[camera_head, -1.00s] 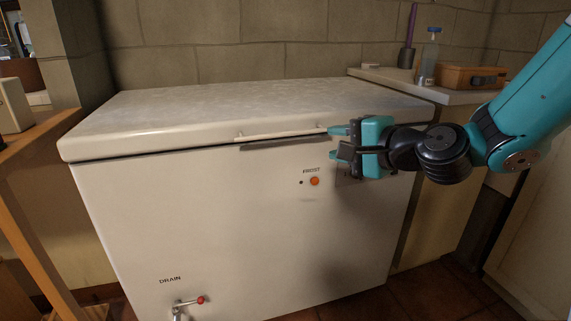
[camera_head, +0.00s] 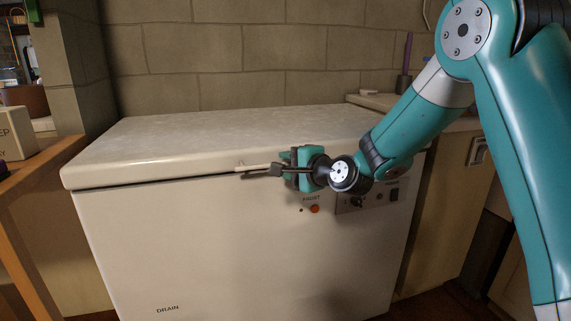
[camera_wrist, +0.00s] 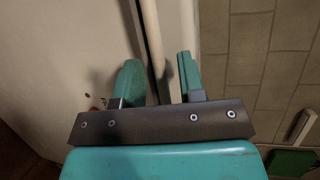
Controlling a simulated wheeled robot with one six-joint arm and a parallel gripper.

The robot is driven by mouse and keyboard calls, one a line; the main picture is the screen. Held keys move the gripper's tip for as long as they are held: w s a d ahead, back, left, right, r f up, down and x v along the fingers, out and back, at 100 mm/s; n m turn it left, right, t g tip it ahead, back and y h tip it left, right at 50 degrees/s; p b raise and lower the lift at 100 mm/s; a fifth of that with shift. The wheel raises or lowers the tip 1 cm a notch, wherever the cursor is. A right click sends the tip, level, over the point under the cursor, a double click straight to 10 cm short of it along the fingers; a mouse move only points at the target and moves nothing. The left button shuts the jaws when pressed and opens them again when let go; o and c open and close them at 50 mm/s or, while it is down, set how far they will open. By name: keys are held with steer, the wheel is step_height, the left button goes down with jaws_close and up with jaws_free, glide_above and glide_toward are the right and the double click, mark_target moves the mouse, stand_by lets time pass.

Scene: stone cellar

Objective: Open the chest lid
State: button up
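The chest is a white chest freezer (camera_head: 230,255) with its lid (camera_head: 190,137) down. A pale bar handle (camera_head: 252,168) runs along the lid's front edge; its right part is hidden behind my gripper. My gripper (camera_head: 283,160) is at the handle in the head view. In the wrist view, the handle (camera_wrist: 151,35) runs between the two teal fingers of my gripper (camera_wrist: 160,78). The fingers stand apart, one on each side of the bar, with a visible gap. Whether either finger touches it I cannot tell.
An orange indicator (camera_head: 314,209) and a control panel (camera_head: 375,197) are on the freezer front. A counter (camera_head: 440,119) stands right of the freezer, and a wooden table (camera_head: 45,155) at the left. A block wall (camera_head: 240,55) is behind. The space above the lid is clear.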

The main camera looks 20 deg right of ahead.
steer(key=shift+w+a+f, duration=0.1)
steer(key=shift+w+a, duration=0.15)
steer(key=shift+w, duration=0.3)
jaws_close()
